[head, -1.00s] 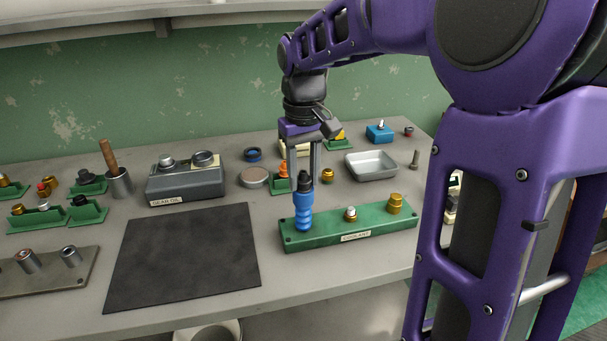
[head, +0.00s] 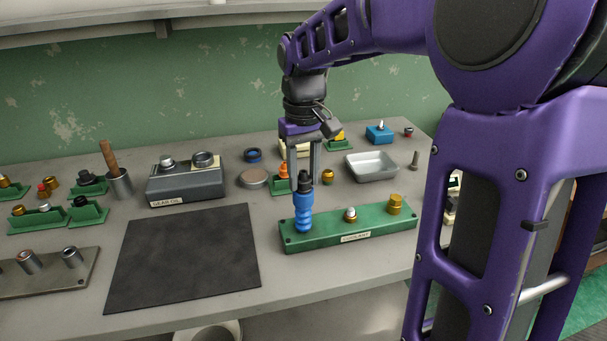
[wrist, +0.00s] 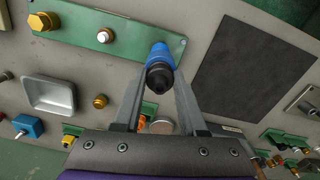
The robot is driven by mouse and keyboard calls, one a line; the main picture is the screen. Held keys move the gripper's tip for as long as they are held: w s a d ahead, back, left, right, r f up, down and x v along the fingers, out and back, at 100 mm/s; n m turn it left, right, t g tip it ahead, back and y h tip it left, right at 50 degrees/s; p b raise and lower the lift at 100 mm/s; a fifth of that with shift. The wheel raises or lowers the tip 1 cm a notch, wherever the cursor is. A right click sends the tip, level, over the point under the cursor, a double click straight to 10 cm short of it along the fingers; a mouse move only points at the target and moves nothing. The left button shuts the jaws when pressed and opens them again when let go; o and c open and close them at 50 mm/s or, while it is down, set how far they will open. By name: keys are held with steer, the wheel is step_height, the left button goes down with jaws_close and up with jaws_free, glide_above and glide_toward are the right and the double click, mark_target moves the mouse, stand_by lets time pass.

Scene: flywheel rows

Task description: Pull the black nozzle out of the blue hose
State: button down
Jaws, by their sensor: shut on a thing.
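The blue hose (head: 303,212) stands upright at the left end of the green block labelled COOLANT (head: 335,237). The black nozzle (head: 305,181) sits in the top of the hose, with no visible gap between them. In the wrist view the black nozzle (wrist: 159,78) points toward the camera, with the blue hose (wrist: 160,50) behind it. My gripper (head: 304,178) reaches down from above, with one finger on each side of the nozzle. It is shut on the nozzle. The exact contact of the fingertips is partly hidden.
A silver-topped fitting (head: 350,214) and a brass fitting (head: 395,204) stand on the same green block. A dark mat (head: 185,255) lies bare to the left. A metal tray (head: 371,166) and a grey gear oil box (head: 186,182) stand behind.

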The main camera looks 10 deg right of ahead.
mark_target(303, 172)
steer(key=shift+r+p, duration=0.5)
steer(key=shift+p, duration=0.05)
stand_by(0.7)
steer(key=shift+r+p, duration=1.95)
steer(key=shift+r, duration=0.1)
